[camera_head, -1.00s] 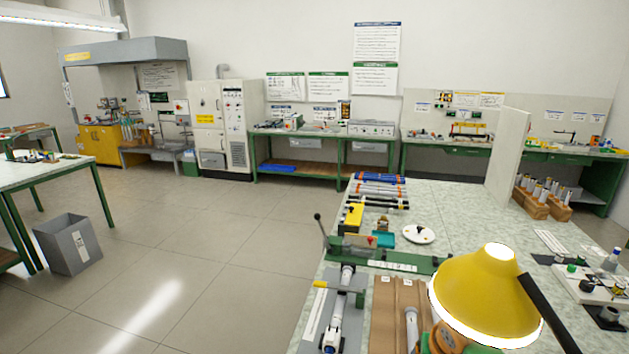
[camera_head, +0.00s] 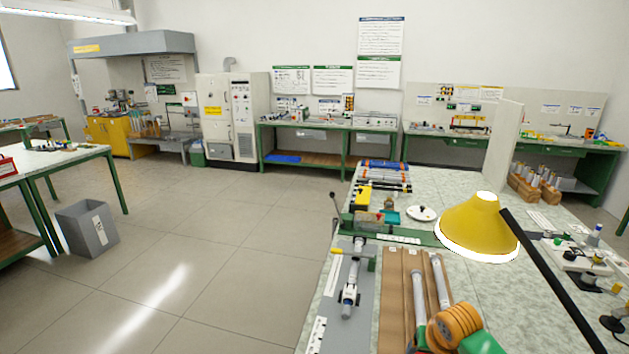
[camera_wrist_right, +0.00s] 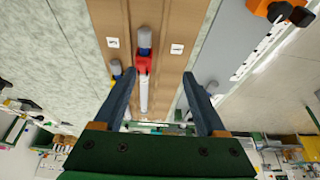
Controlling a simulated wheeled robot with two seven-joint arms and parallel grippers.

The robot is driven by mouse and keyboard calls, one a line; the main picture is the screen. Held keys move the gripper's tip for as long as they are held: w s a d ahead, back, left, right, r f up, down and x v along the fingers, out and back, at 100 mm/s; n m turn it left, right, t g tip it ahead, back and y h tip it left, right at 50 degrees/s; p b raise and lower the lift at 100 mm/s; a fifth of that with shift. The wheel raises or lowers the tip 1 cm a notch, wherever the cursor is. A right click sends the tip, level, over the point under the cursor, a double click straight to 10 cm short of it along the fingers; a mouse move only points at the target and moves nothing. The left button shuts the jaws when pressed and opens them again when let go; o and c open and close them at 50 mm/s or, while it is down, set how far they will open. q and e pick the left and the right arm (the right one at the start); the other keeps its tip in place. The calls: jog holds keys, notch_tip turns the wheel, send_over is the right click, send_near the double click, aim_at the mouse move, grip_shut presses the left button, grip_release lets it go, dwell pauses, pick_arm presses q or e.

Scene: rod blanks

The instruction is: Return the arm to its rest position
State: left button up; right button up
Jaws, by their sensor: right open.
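My right gripper (camera_wrist_right: 160,78) shows in the right wrist view, with its two dark fingers spread apart. It is open. A rod with a grey end and a red collar (camera_wrist_right: 144,62) appears between the fingers, on a brown grooved board; nothing shows the fingers touching it.
The head view shows the speckled bench with a brown board (camera_head: 393,300) holding pale rods, a grey fixture (camera_head: 345,300), a yellow lamp (camera_head: 478,222) with a black arm, and orange rings (camera_head: 455,325). A grey bin (camera_head: 88,228) stands on open floor at left.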

jog(key=s+a+f+n+y, duration=0.1)
jog(key=s+a+f+n, duration=0.1)
jog(key=s+a+f, duration=0.25)
jog(key=s+a+n, duration=0.3)
jog(key=s, duration=1.7)
notch_tip(320, 180, down, 22)
jog(key=s+g+b, duration=0.2)
jog(key=s+b, duration=0.1)
jog(key=b, duration=0.2)
pick_arm(q)
notch_tip(320, 180, down, 10)
jog(key=b, duration=0.5)
jog(key=shift+w+d, duration=0.25)
jog(key=shift+w, duration=0.2)
pick_arm(e)
jog(key=s+d+f+g, duration=0.1)
jog(key=s+d+f, duration=0.2)
jog(key=s+f, duration=0.9)
notch_tip(320, 180, down, 4)
jog(key=shift+r, duration=0.1)
